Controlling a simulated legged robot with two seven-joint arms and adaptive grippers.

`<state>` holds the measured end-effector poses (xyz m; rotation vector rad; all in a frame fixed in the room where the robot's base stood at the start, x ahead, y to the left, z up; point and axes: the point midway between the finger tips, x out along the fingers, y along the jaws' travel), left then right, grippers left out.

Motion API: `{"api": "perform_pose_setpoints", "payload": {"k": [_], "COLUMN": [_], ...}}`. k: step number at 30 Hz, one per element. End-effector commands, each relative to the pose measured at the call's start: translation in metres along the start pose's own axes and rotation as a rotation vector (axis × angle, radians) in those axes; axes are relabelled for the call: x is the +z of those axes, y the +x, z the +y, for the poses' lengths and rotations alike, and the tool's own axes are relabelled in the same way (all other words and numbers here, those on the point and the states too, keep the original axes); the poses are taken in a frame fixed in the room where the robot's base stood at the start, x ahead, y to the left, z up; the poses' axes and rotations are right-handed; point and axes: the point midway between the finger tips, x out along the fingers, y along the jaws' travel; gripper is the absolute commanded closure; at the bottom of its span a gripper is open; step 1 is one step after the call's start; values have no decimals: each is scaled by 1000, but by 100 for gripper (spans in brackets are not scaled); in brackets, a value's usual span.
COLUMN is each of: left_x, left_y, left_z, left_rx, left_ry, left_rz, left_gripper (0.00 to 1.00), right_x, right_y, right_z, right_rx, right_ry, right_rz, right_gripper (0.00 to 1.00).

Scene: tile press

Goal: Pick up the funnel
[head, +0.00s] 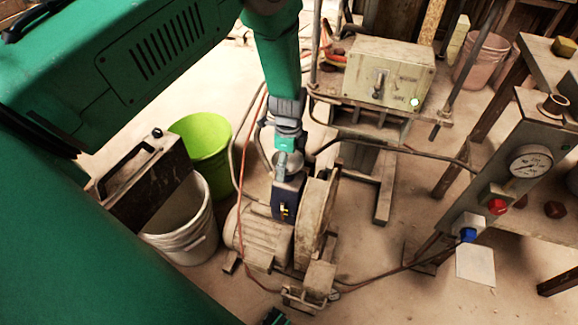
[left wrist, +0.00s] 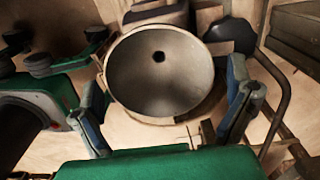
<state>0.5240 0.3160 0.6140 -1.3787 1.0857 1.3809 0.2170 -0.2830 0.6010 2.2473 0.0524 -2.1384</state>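The funnel (left wrist: 150,80) is a wide grey metal cone with a round dark hole, seen from above in the left wrist view. My left gripper (left wrist: 165,108) is open, with one blue-grey finger at each side of the funnel's near half. A gap shows between the right finger and the rim; whether the left finger touches cannot be told. In the head view, my left gripper (head: 287,158) points down over the grinder-like machine (head: 315,215) and hides most of the funnel. My right gripper is not clearly visible in either view.
A lime green bucket (head: 207,150) and a white bucket (head: 185,225) stand left of the machine. A cream control box (head: 388,72) is behind it. A gauge panel (head: 535,130) with red and blue knobs is at the right. Cables and hoses run around the machine.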

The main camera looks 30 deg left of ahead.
Motion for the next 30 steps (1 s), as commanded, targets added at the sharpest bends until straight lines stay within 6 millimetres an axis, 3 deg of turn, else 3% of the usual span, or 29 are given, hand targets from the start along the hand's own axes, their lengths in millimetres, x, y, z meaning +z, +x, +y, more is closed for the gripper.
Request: {"api": "perform_pose_setpoints", "payload": {"k": [1,3,4,16,30], "left_x": [0,0,0,1,-1], "left_y": [0,0,0,-5,-89], "left_z": [0,0,0,0,1], "left_rx": [1,1,1,2,1], "left_ry": [0,0,0,-1,-5], "left_rz": [0,0,0,-1,0], "left_gripper": [25,49,52,52,52], "right_x": [0,0,0,0,-1], "right_y": [0,0,0,-2,-20], "right_z": [0,0,0,0,0], "right_rx": [0,0,0,0,0], "right_ry": [0,0,0,0,0], "right_rz": [0,0,0,0,0], "right_gripper": [60,60,60,60,60]}}
